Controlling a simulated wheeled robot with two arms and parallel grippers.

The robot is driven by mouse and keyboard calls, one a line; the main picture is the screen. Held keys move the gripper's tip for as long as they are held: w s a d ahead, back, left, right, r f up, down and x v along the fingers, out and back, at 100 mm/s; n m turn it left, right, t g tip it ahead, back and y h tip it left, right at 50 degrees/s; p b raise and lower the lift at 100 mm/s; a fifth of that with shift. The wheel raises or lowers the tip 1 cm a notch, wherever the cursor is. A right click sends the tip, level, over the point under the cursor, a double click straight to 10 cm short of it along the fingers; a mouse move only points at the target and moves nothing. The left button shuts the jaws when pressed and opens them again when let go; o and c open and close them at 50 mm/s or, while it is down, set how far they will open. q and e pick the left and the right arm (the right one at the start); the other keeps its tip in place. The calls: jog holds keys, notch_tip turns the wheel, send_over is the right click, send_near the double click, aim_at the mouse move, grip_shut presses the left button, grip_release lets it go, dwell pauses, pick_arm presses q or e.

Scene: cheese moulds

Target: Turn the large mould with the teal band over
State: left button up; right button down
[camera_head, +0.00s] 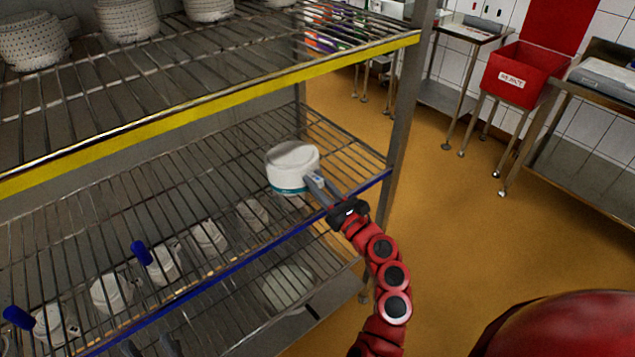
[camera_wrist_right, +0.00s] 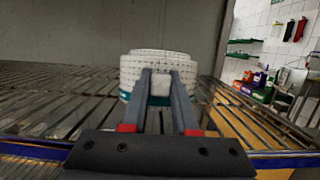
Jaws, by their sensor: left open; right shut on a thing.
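The large white mould (camera_head: 291,169) is at the right end of the middle wire shelf, with its teal band (camera_head: 290,188) low on its side. I cannot tell whether the mould touches the shelf. My left gripper (camera_head: 150,347) is open at the bottom edge, mostly cut off, apart from the mould.
Blue-handled items (camera_head: 141,253) stick up there. The yellow-edged upper shelf (camera_head: 230,94) is above, and an upright post (camera_head: 404,110) is close right. A red bin (camera_head: 520,72) stands farther off.

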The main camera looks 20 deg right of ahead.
jog(key=c, duration=0.6)
grip_release()
jog(key=shift+r+p+v, duration=0.25)
jog(key=shift+p+v, duration=0.05)
jog(key=shift+v, duration=0.85)
jog(key=shift+r+p+v, duration=0.1)
jog(key=shift+r+v, duration=0.1)
jog(key=shift+v, duration=0.6)
jog(key=shift+r+p+v, duration=0.1)
jog(key=shift+r+v, duration=0.05)
jog(key=shift+v, duration=0.6)
jog(key=shift+r+p+v, duration=0.1)
jog(key=shift+r+v, duration=0.1)
jog(key=shift+v, duration=0.6)
jog(key=shift+s+d, duration=0.1)
notch_tip(320, 180, up, 6)
jog(key=p, duration=0.6)
